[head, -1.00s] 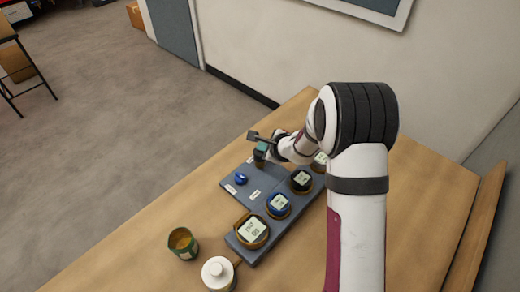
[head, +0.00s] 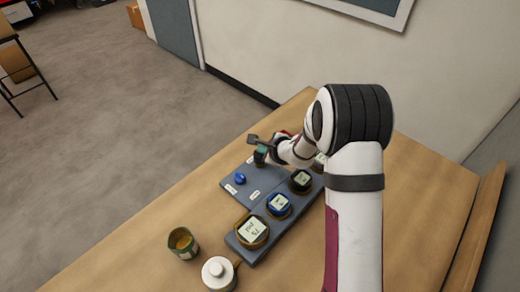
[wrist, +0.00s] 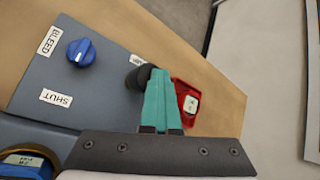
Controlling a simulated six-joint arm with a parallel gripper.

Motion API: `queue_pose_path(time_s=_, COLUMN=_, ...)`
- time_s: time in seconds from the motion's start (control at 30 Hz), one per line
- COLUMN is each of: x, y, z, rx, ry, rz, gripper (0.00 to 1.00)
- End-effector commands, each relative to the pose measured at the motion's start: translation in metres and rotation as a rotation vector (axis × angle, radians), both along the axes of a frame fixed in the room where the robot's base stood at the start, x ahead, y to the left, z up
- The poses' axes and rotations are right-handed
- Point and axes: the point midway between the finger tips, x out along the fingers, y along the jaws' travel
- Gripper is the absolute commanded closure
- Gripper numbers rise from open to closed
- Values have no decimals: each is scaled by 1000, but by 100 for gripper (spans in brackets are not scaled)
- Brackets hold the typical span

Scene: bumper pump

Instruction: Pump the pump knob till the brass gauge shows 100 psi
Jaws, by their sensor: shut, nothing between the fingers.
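The brass gauge (head: 252,231) sits at the near end of the grey panel (head: 241,245). Its display is small and upside down; it appears to read 75 psi. In the wrist view the black pump knob (wrist: 143,77) shows just beyond the fingertips and is partly hidden by them. My gripper (wrist: 156,74) has its teal fingers shut together, empty, at the knob; they look to be over or touching it, I cannot tell which. In the head view my gripper (head: 260,158) is low over the panel's far end, and the knob is hidden.
A blue bleed knob (head: 239,178) stands close by on the panel, pointing between BLEED and SHUT labels. A green cup (head: 183,242) and white bottle (head: 219,273) stand nearby.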

Motion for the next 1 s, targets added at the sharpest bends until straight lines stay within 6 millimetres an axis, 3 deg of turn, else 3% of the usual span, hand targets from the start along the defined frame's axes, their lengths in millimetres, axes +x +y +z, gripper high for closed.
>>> queue_pose_path(time_s=0.37, x=-1, y=-1, z=-2, rx=-3, ry=5, rz=1, gripper=100)
queue_pose_path(time_s=1.0, x=-1, y=-1, z=26, rx=-1, ry=2, rz=-1, gripper=100)
